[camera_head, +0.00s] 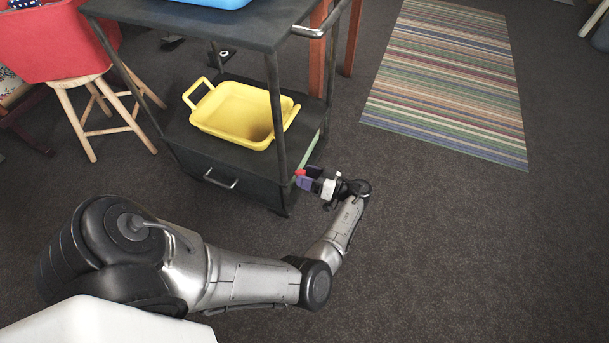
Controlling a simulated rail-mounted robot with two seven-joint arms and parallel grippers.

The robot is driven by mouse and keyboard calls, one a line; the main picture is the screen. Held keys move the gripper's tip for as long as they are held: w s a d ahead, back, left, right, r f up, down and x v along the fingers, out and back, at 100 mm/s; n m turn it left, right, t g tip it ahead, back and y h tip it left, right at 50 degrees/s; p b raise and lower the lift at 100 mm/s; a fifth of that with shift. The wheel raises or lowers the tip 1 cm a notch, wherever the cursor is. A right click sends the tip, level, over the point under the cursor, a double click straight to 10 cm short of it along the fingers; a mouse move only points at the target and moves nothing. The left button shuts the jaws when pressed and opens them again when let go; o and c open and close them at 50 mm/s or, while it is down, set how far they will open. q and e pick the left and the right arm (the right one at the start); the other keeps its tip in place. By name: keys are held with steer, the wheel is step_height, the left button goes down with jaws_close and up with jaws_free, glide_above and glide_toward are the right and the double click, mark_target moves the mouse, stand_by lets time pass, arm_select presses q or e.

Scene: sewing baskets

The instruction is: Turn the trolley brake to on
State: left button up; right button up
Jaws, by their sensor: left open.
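The dark trolley (275,70) stands left of the middle, with shelves and a lower drawer front. A small red part (299,173), perhaps the brake lever, shows at the trolley's near right corner post. I cannot tell its on or off position. My left gripper (304,179) is open at that corner, its purple-tipped fingers pointing left toward the post. The red part is right at the fingertips; I cannot tell whether they touch it. My right gripper is not in view.
A yellow basket (238,113) sits on the trolley's lower shelf and a blue container (215,2) on top. A red basket on a wooden stool (108,115) stands at left. A striped rug (447,85) lies at right. The floor at right front is clear.

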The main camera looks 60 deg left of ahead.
arm_select(q)
steer(key=shift+s+a, duration=0.3)
steer(key=shift+s, duration=0.1)
steer(key=shift+w, duration=0.1)
steer(key=c, duration=0.9)
